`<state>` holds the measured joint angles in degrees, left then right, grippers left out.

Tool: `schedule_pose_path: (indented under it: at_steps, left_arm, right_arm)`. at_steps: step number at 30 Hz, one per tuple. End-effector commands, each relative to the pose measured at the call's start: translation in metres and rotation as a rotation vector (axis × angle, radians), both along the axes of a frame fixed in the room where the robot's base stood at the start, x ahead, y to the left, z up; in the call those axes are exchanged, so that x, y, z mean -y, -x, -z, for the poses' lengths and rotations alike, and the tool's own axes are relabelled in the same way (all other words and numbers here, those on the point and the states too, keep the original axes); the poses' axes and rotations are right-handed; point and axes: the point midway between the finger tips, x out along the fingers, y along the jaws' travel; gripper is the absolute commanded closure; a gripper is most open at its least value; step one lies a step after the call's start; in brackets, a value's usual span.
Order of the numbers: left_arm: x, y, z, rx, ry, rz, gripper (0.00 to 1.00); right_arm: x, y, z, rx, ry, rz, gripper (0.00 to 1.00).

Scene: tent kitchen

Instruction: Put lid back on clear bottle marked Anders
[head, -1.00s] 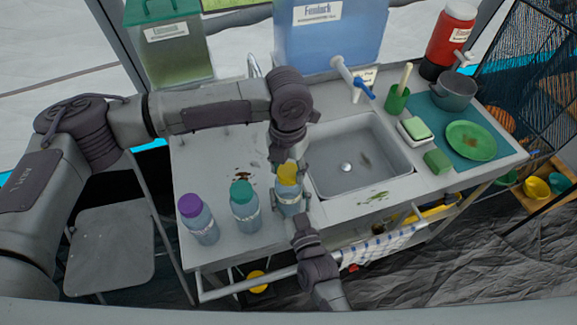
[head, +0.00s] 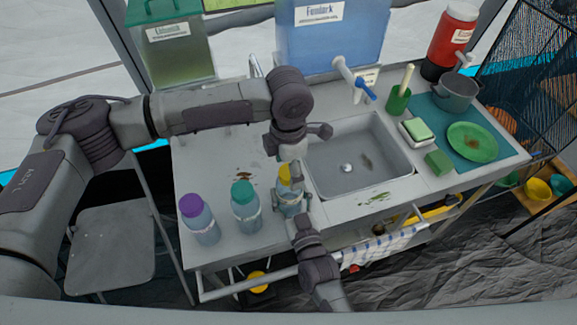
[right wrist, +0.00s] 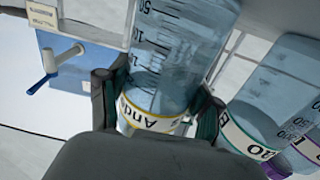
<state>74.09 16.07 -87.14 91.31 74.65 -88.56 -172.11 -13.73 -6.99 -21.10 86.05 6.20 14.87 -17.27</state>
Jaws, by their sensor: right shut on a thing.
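The clear bottle marked Anders (head: 290,205) stands upright at the front of the counter, left of the sink. In the right wrist view its yellow-edged label reads "Ande" (right wrist: 150,115), upside down. My right gripper (right wrist: 155,105) is shut around the bottle; in the head view it reaches it from the front (head: 292,212). The yellow lid (head: 284,174) shows at the bottle's top, partly covered by my left gripper (head: 293,165), which points down from above. Its fingers are too hidden to tell open from shut. Whether the lid is seated is unclear.
A teal-lidded bottle (head: 245,210) and a purple-lidded bottle (head: 199,220) stand just left. The sink (head: 350,165) lies right. Tap (head: 355,80), green cup (head: 398,100), sponge (head: 438,162) and plate (head: 471,142) are farther right. Counter behind the bottles is mostly clear, with dark scraps.

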Motion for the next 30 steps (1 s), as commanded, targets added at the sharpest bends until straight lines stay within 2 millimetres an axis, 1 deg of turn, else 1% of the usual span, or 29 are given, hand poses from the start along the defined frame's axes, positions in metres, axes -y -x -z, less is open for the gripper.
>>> schedule_pose_path:
  at_steps: [5, 8, 11, 15, 18, 25, 27, 30]
  left_arm:
    - [0.000, 0.000, 0.000, -0.001, 0.000, 0.000, 0.25]
    - [0.000, 0.000, -0.004, 0.000, 0.001, 0.000, 0.25]
    - [0.000, 0.000, -0.013, 0.001, 0.002, 0.000, 0.25]
    - [0.001, 0.000, -0.033, 0.002, 0.001, 0.000, 0.25]
    - [0.000, 0.000, -0.043, 0.000, 0.001, 0.001, 0.25]
    - [0.000, 0.000, -0.045, -0.001, 0.000, 0.000, 0.25]
    - [0.000, 0.000, -0.045, -0.001, 0.000, -0.002, 0.29]
    - [0.000, 0.000, -0.045, -0.001, 0.000, -0.032, 0.29]
  right_arm:
    - [0.000, 0.000, 0.000, -0.001, 0.000, 0.000, 1.00]
    - [0.000, 0.000, 0.000, -0.001, 0.000, 0.000, 1.00]
    - [0.000, 0.000, 0.000, -0.001, 0.000, 0.000, 1.00]
    - [0.000, 0.000, 0.000, -0.001, 0.000, 0.000, 1.00]
    - [0.000, 0.000, 0.000, -0.001, 0.000, 0.000, 1.00]
    - [0.000, 0.000, 0.000, 0.000, 0.000, 0.000, 1.00]
    - [0.000, 0.000, 0.000, 0.000, 0.000, 0.000, 1.00]
    - [0.000, 0.000, 0.000, 0.000, 0.000, 0.000, 1.00]
